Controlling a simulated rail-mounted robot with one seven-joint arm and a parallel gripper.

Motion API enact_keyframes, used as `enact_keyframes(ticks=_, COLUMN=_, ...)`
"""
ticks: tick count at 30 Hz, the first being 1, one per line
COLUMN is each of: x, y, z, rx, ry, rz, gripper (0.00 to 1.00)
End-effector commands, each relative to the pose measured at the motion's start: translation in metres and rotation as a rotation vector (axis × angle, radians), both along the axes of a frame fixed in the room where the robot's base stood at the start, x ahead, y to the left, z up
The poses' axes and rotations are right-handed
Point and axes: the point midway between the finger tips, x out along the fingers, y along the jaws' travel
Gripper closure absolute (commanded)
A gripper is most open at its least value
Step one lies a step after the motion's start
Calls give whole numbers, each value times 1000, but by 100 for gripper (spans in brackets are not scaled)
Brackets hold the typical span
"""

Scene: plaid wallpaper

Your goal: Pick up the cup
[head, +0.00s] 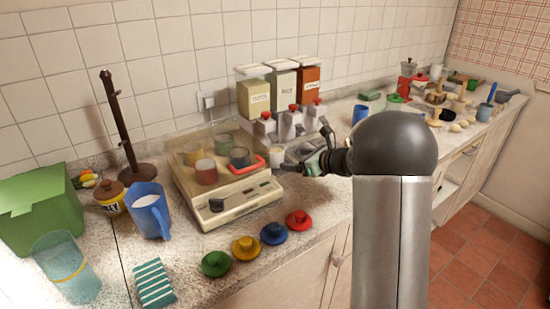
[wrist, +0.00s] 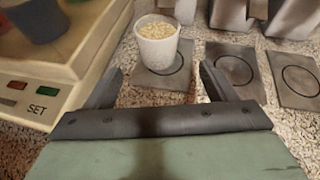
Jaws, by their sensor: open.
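A white cup (wrist: 156,50) filled with pale grains stands upright on a grey square pad with a ring mark, in the wrist view. In the head view the cup (head: 277,157) shows small, just right of the cream machine. My gripper (wrist: 160,82) is open and empty, its two fingers spread on the near side of the cup. The cup lies ahead of the gap between them, apart from both fingers. In the head view my gripper (head: 291,166) reaches left, close to the cup.
The cream machine (head: 238,206) with coloured cups inside stands close on the left. Grey dispensers (head: 291,123) stand behind, under labelled canisters (head: 283,82). Two more ring-marked pads (wrist: 235,67) lie right of the cup. Small coloured lids (head: 246,248) lie at the counter's front.

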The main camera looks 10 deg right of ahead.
Motion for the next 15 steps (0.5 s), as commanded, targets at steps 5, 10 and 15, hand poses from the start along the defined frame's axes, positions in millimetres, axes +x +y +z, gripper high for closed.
enact_keyframes(ticks=5, x=22, y=17, z=-11, rx=-2, ry=1, rz=3, gripper=22)
enact_keyframes(ticks=10, x=30, y=22, z=-15, rx=-3, ry=-1, rz=1, gripper=22)
enact_keyframes(ticks=15, x=46, y=36, z=-21, rx=-3, ry=2, rz=4, gripper=22)
